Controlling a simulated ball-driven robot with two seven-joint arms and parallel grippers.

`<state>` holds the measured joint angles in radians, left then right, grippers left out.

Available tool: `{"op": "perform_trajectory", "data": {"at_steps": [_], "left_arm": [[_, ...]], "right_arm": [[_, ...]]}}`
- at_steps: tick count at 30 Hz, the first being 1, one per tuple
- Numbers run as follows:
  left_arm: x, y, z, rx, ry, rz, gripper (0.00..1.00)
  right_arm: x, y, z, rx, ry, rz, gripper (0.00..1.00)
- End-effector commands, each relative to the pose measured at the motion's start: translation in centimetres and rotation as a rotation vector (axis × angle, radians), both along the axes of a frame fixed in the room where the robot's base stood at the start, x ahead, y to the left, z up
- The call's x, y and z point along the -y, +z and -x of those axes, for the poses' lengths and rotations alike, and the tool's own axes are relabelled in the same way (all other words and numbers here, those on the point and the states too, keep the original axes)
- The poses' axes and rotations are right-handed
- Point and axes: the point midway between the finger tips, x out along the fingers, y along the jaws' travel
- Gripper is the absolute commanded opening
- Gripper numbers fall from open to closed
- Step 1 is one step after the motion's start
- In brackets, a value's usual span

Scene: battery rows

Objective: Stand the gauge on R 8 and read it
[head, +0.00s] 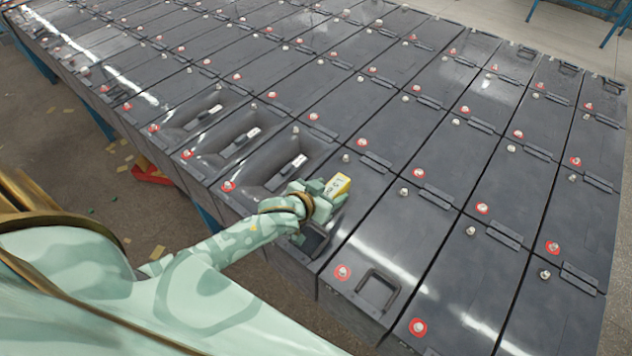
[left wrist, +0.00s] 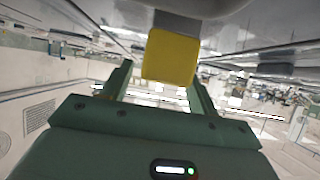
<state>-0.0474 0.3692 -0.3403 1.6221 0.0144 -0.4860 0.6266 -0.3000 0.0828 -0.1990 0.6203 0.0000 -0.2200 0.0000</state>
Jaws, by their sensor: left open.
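A small yellow block (head: 338,186) with dark marks on one face, too small to read, is at my left gripper, over the dark batteries. It may be the gauge; I cannot be sure. My left gripper (head: 322,192) is open at its left side. In the left wrist view the yellow block (left wrist: 170,57) shows beyond and between the two spread fingers (left wrist: 160,88). I cannot tell whether the fingers touch it, or what carries it. No R 8 marking is legible. My right gripper is not in view.
Rows of dark grey batteries with red-ringed terminals fill the bench. Three batteries at the left have recessed tops with white-labelled pieces, one nearest my gripper (head: 290,170). A red object (head: 152,174) lies on the floor.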

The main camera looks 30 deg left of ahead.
Motion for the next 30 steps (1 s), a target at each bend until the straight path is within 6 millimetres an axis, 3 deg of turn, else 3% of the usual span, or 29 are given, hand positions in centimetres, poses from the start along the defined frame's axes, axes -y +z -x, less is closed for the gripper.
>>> {"op": "perform_trajectory", "data": {"at_steps": [6, 12, 17, 30], "left_arm": [[-0.6, 2.7, 4.7, -0.002, 0.0, 0.0, 0.6], [-1.1, 4.3, 7.8, -0.001, 0.0, -0.001, 0.6], [-1.3, 4.9, 8.7, 0.001, 0.0, -0.001, 0.6], [-1.3, 4.9, 8.7, 0.001, 0.0, -0.001, 0.6]], "right_arm": [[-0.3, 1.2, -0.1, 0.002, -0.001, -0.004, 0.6], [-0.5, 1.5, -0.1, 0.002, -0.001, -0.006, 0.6], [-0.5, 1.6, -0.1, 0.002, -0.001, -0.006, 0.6], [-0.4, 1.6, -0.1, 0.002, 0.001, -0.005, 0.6]]}}
